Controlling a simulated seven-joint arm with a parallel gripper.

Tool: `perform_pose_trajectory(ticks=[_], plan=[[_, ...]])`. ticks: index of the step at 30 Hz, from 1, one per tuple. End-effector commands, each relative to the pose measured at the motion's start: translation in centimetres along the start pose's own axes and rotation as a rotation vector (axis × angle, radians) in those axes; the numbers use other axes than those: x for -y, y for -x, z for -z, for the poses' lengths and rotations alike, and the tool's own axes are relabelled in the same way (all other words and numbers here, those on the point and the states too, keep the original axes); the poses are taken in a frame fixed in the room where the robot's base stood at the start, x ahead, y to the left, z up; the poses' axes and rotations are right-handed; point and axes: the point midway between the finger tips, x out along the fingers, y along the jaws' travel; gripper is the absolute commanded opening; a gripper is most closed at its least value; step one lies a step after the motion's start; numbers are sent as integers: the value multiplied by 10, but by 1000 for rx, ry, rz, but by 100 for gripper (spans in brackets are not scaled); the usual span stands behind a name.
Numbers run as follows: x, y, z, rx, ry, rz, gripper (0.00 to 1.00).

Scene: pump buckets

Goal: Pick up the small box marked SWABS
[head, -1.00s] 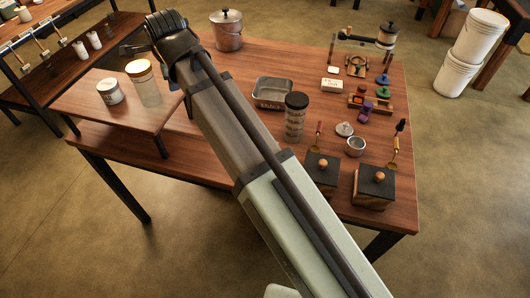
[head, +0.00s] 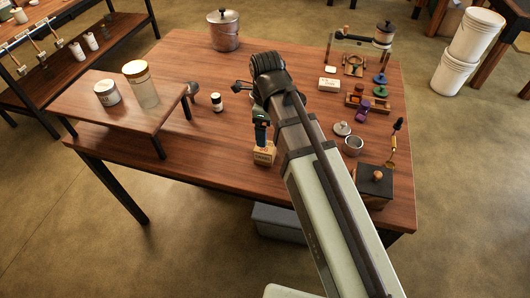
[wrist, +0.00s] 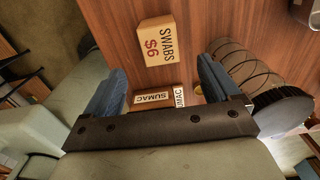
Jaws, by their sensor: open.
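The tan SWABS box (wrist: 156,42) stands on the wooden table in the wrist view, beyond my fingertips and apart from them. A small tan box (head: 264,155) near the table's front edge in the head view looks like the same one; its print is too small to read there. My gripper (wrist: 162,72) is open and empty, one blue finger on each side. In the head view my gripper (head: 262,130) is just above the tan box. A brown SUMAC box (wrist: 157,100) lies between and below the fingers, partly hidden by the gripper's bar.
A glass jar with a black lid (wrist: 283,108) is close by the right finger in the wrist view. A raised wooden shelf (head: 85,115) stands at the left. A small dark-lidded jar (head: 217,103) and a metal pot (head: 223,35) stand behind. Several small items crowd the right.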

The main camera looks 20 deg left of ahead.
Motion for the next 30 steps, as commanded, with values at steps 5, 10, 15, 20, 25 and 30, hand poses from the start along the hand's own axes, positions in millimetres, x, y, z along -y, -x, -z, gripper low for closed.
perform_pose_trajectory(ticks=[5,10,15,20,25,30], plan=[[-1,-25,0,-1,1,-1,89],[0,-45,0,0,2,0,89],[0,-57,-1,1,2,1,89],[0,-61,-1,1,2,2,89],[0,-68,-1,1,3,1,89],[0,-84,-2,0,3,1,89]])
